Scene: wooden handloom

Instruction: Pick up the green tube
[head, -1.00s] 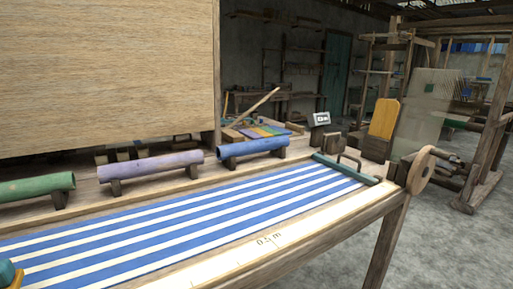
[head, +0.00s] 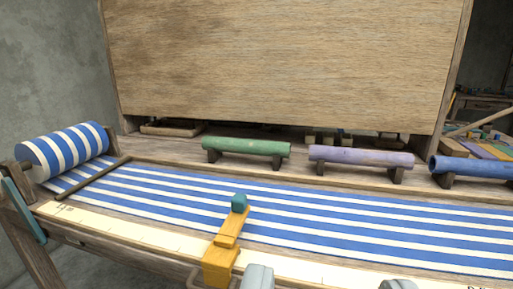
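The green tube (head: 246,146) lies level on two small dark wooden supports on the back ledge of the loom, left of the other tubes. My gripper (head: 328,281) shows only as two grey fingertips at the bottom edge. They are wide apart with nothing between them. The gripper is nearer to the camera than the tube, below and to the right of it in the picture, and well apart from it.
A purple tube (head: 361,157) and a blue tube (head: 474,170) rest to the right. Striped cloth (head: 330,216) covers the loom, with a cloth roll (head: 68,150) at left. A yellow piece with a teal knob (head: 222,257) stands at the front edge. A wooden panel (head: 285,65) rises behind.

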